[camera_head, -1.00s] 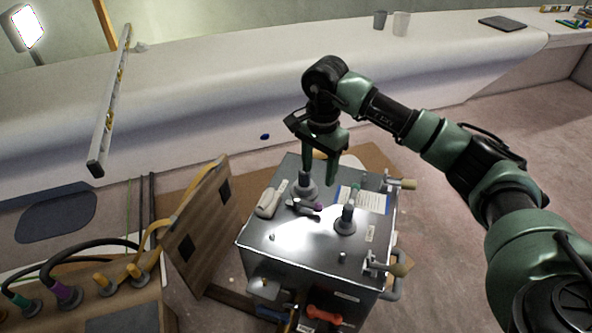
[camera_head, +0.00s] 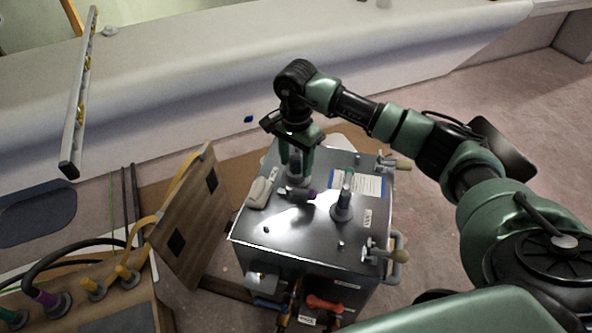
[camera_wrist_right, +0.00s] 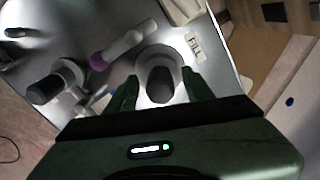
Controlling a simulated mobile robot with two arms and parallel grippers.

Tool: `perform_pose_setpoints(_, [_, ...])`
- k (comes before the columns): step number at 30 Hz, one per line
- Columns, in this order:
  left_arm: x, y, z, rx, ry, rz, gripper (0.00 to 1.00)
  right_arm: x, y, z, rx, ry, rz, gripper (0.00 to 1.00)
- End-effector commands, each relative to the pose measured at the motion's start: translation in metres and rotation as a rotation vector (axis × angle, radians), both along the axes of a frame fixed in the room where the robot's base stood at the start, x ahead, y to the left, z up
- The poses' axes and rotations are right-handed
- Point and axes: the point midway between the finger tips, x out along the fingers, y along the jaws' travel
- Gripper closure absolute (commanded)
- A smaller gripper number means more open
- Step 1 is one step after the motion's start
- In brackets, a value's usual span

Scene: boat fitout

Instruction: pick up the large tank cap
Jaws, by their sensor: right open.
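The large tank cap (camera_head: 297,181) looks to be the grey cap with a dark upright grip on a round flange, at the back left of the metal tank's top (camera_head: 285,225). In the right wrist view the cap (camera_wrist_right: 160,82) stands beside a FILL label (camera_wrist_right: 194,46). My right gripper (camera_head: 297,166) points down over it, open. In the right wrist view its fingers (camera_wrist_right: 160,92) are on either side of the cap's grip, with gaps visible. The fingers partly hide the cap in the head view. My left gripper is not in view.
A similar grey cap (camera_head: 342,208) stands to the right on the tank. A purple-ended fitting (camera_head: 303,194) lies close in front of the large cap, and a pale handset-like object (camera_head: 260,193) to its left. A wooden panel (camera_head: 190,225) leans left of the tank.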

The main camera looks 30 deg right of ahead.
Motion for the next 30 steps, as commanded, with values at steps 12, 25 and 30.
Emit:
perform_pose_setpoints(12, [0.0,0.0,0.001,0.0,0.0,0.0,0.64,0.0,0.0,-0.003,-0.001,-0.001,0.0,0.98])
perform_pose_setpoints(25, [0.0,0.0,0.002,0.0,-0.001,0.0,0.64,0.001,0.0,0.004,0.0,-0.003,0.0,1.0])
perform_pose_setpoints(30, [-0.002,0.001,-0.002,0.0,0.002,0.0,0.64,0.001,-0.001,0.025,-0.001,-0.005,-0.001,1.0])
